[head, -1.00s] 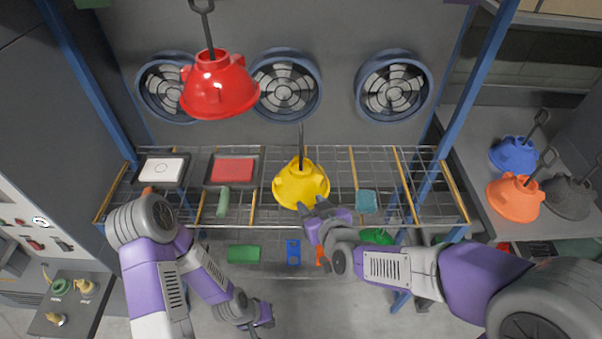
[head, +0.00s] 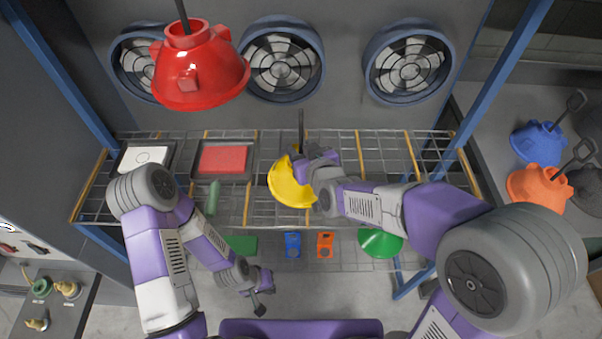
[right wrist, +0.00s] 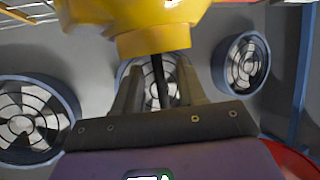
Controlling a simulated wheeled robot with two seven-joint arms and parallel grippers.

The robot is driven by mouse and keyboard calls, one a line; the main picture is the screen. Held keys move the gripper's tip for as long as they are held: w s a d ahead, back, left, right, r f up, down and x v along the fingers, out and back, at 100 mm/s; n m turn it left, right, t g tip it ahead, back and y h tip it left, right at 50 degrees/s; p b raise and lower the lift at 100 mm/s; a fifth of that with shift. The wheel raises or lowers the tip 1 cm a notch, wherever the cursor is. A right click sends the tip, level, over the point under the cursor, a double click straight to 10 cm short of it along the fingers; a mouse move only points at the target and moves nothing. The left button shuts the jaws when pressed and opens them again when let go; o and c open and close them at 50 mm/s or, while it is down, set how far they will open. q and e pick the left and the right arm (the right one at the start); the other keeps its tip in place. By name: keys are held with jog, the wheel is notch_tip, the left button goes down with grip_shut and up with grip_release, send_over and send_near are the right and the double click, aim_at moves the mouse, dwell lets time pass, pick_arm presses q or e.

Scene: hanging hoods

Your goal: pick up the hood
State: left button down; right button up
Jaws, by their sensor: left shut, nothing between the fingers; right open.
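The yellow hood (head: 285,188) is on the wire rack in the head view, its thin dark stem rising from the top. My right arm covers part of its right side. My right gripper (head: 311,152) is at the top of this hood. In the right wrist view the hood (right wrist: 130,14) fills the top edge, and the open fingers (right wrist: 158,70) stand on either side of its dark stem (right wrist: 161,88), with gaps visible. My left gripper (head: 261,299) is shut and empty, low in front of the rack, away from the hood.
A red hood (head: 198,75) hangs at the upper left. Blue (head: 538,143) and orange (head: 540,187) hoods sit on the right counter. Trays, including one with a red sheet (head: 222,158), lie on the rack. A green hood (head: 380,243) is lower down. Blue posts flank the rack.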

jog(key=shift+w+a+f, duration=0.1)
jog(key=shift+w+a, duration=0.05)
jog(key=shift+w, duration=0.1)
jog(key=shift+c, duration=0.5)
grip_shut()
dwell(0.8)
